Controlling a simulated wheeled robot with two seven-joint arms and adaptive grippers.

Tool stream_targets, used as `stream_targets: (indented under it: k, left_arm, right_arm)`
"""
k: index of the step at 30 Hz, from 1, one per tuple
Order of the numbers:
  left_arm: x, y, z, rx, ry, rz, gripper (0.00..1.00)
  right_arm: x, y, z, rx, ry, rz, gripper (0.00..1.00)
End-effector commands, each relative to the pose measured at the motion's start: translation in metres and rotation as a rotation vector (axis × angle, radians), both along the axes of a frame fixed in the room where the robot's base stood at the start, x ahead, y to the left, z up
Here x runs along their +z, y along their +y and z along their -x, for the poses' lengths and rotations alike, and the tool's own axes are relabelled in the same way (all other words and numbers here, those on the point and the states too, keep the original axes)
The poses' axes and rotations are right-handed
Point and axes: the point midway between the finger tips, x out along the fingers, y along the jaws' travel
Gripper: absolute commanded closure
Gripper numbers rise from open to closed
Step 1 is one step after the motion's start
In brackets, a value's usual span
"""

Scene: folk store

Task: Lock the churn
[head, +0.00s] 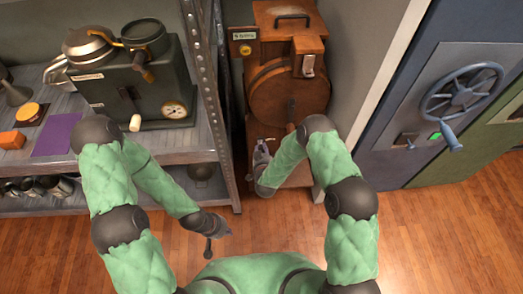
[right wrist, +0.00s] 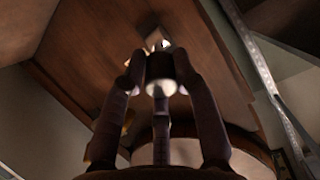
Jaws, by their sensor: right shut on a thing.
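The churn (head: 278,98) is a round wooden drum in a wooden stand, at the top middle of the head view. My right gripper (head: 261,150) is low at the drum's front left. In the right wrist view its fingers (right wrist: 160,75) are closed around a short dark cylinder with a pale end (right wrist: 160,89), beneath brown wood; which churn part this is, I cannot tell. My left gripper (head: 209,238) hangs low over the floor, away from the churn; its fingers are unclear.
A metal shelf (head: 215,110) with a dark machine (head: 140,85), pots and small goods stands left of the churn. A blue-grey vault door with a wheel (head: 462,92) is at the right. The wooden floor (head: 440,230) is clear at the lower right.

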Motion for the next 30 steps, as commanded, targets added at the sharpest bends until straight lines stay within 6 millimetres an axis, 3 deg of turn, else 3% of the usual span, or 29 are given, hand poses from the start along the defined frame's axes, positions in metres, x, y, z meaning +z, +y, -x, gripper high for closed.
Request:
stream_targets:
  k: [8,30]
  left_arm:
    - [0.000,0.000,0.000,0.000,0.000,0.000,1.00]
    - [0.000,0.000,0.000,0.000,0.000,0.000,1.00]
  right_arm:
    - [-0.005,0.000,0.002,0.001,-0.065,0.001,1.00]
    - [-0.036,0.001,0.007,0.001,-0.541,0.001,1.00]
